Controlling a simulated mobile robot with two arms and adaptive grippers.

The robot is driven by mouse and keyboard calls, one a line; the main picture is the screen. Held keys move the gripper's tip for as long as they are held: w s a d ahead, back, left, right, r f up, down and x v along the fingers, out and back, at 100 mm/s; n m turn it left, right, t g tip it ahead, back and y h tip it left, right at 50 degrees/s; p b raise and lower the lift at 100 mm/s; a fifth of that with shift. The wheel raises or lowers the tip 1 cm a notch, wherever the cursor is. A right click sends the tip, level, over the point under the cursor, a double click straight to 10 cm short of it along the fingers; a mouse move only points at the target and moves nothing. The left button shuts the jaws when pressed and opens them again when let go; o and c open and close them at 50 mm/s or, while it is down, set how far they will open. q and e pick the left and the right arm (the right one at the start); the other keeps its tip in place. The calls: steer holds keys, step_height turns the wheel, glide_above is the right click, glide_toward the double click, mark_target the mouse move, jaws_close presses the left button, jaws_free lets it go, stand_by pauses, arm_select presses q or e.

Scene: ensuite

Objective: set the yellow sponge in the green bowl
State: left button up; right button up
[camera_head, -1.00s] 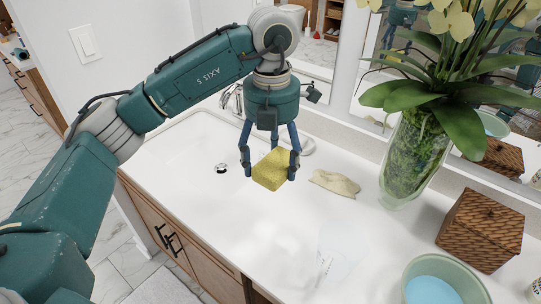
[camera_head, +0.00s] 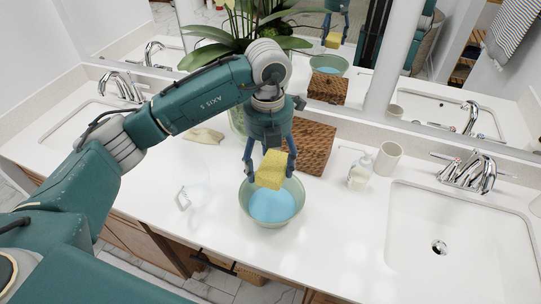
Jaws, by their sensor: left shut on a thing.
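The yellow sponge (camera_head: 272,170) is held between the fingers of my left gripper (camera_head: 270,172), which points downward. The green bowl (camera_head: 246,208) stands on the white counter, with a light blue inside bottom. The sponge is in front of the bowl's back part in the picture and appears to be above it; its exact height over the rim is hard to tell. My right gripper is not in view.
A brown woven box (camera_head: 313,148) stands just behind the bowl. A soap bottle (camera_head: 359,172) and a cup (camera_head: 387,160) stand to the right, before a sink (camera_head: 440,215). A clear glass item (camera_head: 187,198) lies left of the bowl. A beige cloth (camera_head: 204,136) and a plant (camera_head: 213,50) are behind.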

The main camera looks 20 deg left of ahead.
mark_target(266, 173)
arm_select(q)
steer(key=shift+f, duration=0.25)
steer(key=f+b, duration=0.1)
steer(key=f, duration=0.1)
steer(key=a+f+b, duration=0.1)
steer(key=shift+f, duration=0.35)
steer(key=shift+d+f+b, duration=0.2)
steer(key=shift+f+b, duration=1.9)
steer(key=shift+f, duration=1.4)
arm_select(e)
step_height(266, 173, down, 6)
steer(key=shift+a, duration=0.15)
arm_select(q)
steer(key=o, duration=0.8)
steer(key=shift+o, duration=1.1)
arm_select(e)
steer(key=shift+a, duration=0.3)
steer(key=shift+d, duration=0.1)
